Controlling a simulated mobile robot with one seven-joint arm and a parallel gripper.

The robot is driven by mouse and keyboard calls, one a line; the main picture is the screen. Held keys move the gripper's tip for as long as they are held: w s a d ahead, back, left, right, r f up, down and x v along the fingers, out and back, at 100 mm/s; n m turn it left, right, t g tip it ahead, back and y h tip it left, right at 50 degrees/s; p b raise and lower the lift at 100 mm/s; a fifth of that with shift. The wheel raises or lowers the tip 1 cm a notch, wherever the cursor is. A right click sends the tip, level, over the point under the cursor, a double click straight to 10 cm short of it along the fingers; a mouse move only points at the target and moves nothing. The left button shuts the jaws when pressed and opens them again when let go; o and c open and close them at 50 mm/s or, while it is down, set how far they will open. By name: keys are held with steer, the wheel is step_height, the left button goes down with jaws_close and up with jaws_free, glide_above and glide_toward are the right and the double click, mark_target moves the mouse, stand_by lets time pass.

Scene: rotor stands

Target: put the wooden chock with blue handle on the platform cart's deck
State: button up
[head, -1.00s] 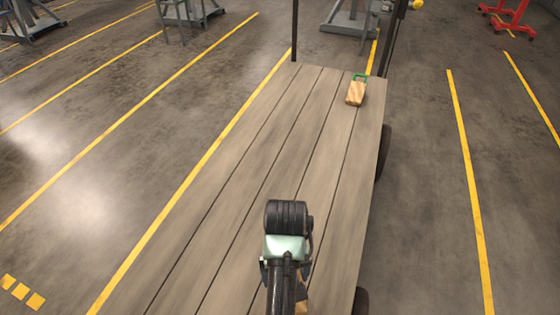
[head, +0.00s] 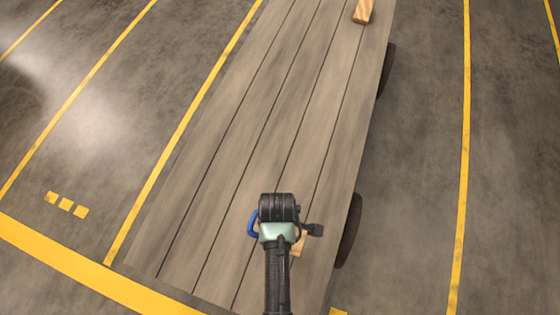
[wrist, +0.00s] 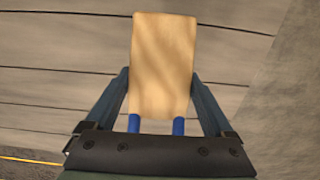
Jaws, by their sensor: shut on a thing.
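The wooden chock with blue handle (wrist: 164,60) is between the fingers of my gripper (wrist: 160,80) in the wrist view. The two blue bars of its handle show between the fingers. In the head view, my gripper (head: 281,228) hides most of the chock; the blue handle (head: 252,223) shows at its left and some pale wood (head: 300,243) at its right. The platform cart's deck (head: 255,130) has grey-brown planks and lies behind the held chock in both views. I cannot tell whether the chock touches the deck.
Another wooden block (head: 363,11) lies on the deck's far right part. Black wheels (head: 349,230) show along the cart's right side. Yellow lines (head: 190,130) mark the concrete floor. The middle of the deck is clear.

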step_height(320, 180, down, 7)
steer(key=shift+w+f+b, duration=0.1)
steer(key=shift+f+b, duration=0.05)
steer(key=shift+b, duration=1.1)
steer(key=shift+f, duration=0.15)
steer(key=o, duration=1.4)
steer(key=shift+o, duration=0.2)
